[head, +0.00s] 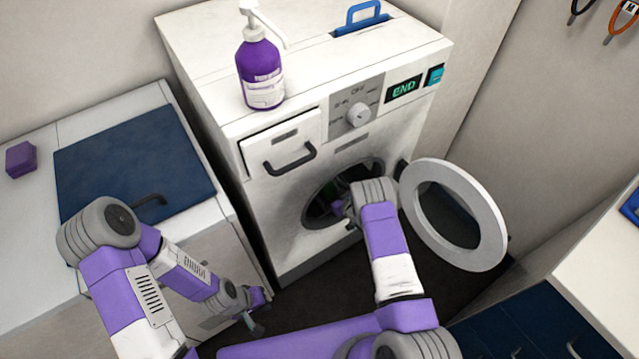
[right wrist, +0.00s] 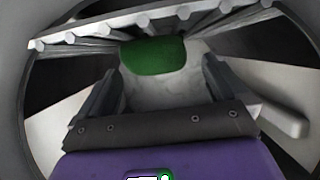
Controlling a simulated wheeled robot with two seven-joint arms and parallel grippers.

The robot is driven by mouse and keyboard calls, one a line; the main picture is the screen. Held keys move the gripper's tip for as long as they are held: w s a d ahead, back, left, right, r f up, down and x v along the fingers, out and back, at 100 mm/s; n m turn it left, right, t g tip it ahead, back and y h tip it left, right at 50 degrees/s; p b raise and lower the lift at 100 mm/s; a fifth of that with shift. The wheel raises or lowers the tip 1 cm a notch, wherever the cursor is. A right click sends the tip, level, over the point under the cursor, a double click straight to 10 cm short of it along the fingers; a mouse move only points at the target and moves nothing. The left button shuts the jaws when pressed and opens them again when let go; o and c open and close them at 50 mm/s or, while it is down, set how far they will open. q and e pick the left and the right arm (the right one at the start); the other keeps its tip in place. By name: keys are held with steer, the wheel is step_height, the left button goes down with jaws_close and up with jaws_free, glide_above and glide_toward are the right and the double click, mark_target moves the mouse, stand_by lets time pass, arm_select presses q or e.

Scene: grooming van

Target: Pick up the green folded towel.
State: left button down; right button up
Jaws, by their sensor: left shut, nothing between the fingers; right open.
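The green folded towel (right wrist: 152,55) lies inside the washing machine's drum, and a small patch of green shows through the door opening in the head view (head: 342,186). My right gripper (right wrist: 163,82) is inside the opening. Its fingers are apart, with the towel beyond them and nothing gripped. A pale, lumpy surface shows between the fingers, just below the towel; I cannot tell what it is. In the head view my right wrist hides much of the opening. My left gripper (head: 258,316) is shut and empty, low in front of the machine, away from the towel.
The washing machine (head: 300,235) has its round door (head: 490,215) swung open to the right. A purple pump bottle (head: 262,75) stands on top. Blue drawers (head: 525,325) are at lower right.

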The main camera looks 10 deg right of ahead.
mark_target(325, 187)
steer(key=b+x, duration=0.1)
steer(key=x, duration=0.3)
steer(key=shift+b, duration=0.35)
steer(key=shift+w, duration=0.2)
steer(key=shift+r, duration=0.1)
steer(key=c, duration=1)
